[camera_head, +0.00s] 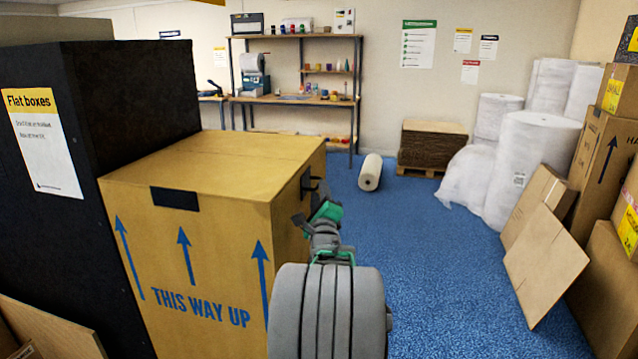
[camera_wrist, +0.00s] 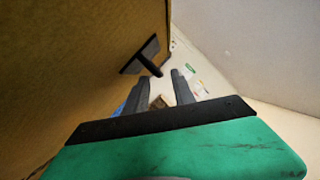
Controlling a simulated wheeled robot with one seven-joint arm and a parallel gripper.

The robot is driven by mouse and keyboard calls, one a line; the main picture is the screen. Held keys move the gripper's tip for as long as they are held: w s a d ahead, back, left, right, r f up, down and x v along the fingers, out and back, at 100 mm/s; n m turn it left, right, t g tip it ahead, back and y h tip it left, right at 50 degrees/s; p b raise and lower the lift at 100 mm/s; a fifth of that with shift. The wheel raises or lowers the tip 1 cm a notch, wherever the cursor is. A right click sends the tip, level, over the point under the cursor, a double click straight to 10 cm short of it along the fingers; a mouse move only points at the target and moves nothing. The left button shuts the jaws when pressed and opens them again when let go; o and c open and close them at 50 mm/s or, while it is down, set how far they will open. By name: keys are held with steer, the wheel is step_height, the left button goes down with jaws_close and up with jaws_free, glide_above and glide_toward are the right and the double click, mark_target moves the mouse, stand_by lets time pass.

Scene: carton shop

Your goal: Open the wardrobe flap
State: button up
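The wardrobe carton (camera_head: 190,230) is a tall brown cardboard box with blue arrows and "THIS WAY UP" on its front, standing left of my arm. Its flap appears shut; no gap shows. A black handle (camera_head: 306,182) sticks out of its right side near the top. In the wrist view the handle (camera_wrist: 139,54) is a dark plate with a peg on the brown cardboard. My gripper (camera_head: 322,188) is close beside the handle. In the wrist view its fingers (camera_wrist: 160,76) are apart, with the peg's end between the tips in the picture. I cannot tell whether they touch it.
A black cabinet (camera_head: 120,90) with a "Flat boxes" sign adjoins the carton on the left. Blue floor (camera_head: 420,260) is clear to the right. A white roll (camera_head: 370,172) lies behind. Wrapped rolls (camera_head: 530,150), leaning cardboard sheets (camera_head: 543,265) and stacked boxes line the right.

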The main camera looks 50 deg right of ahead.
steer(key=x, duration=0.4)
steer(key=shift+w+d+p, duration=0.25)
steer(key=shift+p, duration=0.1)
steer(key=shift+c, duration=0.4)
jaws_close()
steer(key=shift+d, duration=0.1)
stand_by(0.5)
